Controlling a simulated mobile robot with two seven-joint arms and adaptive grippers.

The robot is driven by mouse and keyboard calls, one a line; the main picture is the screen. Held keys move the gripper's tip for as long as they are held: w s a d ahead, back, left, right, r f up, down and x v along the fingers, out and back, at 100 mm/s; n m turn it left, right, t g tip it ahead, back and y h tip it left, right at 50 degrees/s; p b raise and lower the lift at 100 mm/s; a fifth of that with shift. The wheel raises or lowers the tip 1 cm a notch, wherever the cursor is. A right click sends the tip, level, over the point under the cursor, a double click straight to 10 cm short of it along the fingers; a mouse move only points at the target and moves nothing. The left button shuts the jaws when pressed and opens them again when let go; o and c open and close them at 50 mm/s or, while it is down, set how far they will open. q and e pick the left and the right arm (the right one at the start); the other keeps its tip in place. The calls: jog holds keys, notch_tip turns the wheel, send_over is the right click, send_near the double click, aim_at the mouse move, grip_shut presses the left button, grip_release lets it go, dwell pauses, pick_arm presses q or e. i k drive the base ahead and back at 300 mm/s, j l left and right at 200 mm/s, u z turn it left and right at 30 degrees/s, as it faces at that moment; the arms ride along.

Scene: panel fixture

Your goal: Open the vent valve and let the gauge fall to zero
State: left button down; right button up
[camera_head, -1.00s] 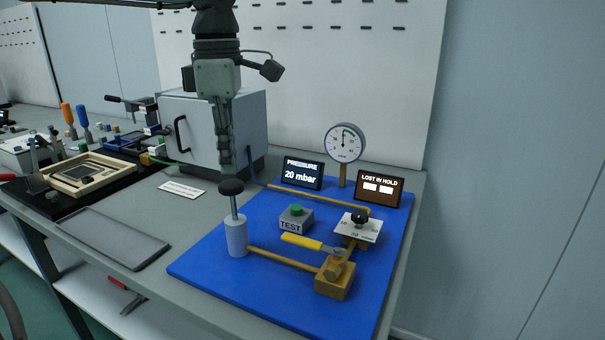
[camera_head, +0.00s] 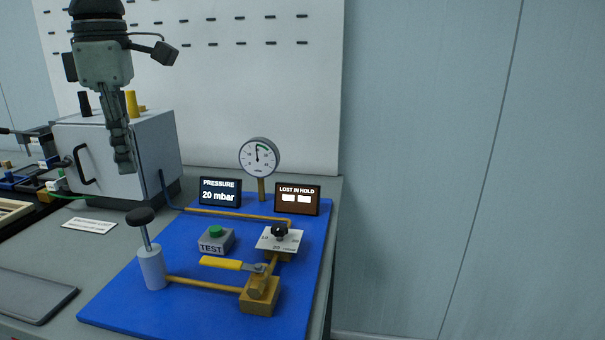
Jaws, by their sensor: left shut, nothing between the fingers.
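The vent valve appears to be the brass block (camera_head: 260,295) with a yellow lever (camera_head: 221,263), at the front right of the blue panel. The lever points left. The round gauge (camera_head: 259,157) stands on a brass post at the back, its needle pointing about straight up. The pressure display (camera_head: 220,192) reads 20 mbar. My left gripper (camera_head: 124,168) hangs pointing down, shut and empty, in front of the grey box and above the back left of the panel. It is well apart from the lever. My right gripper is out of view.
On the blue panel (camera_head: 110,313) stand a hand pump (camera_head: 151,265) with a black knob, a green TEST button (camera_head: 215,231), a selector with a black knob (camera_head: 279,230) and a "lost in hold" display (camera_head: 297,198). A grey box (camera_head: 155,145) stands behind left. A tray (camera_head: 30,295) lies left.

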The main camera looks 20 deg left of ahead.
aim_at(228, 263)
jog(key=k, duration=1.5)
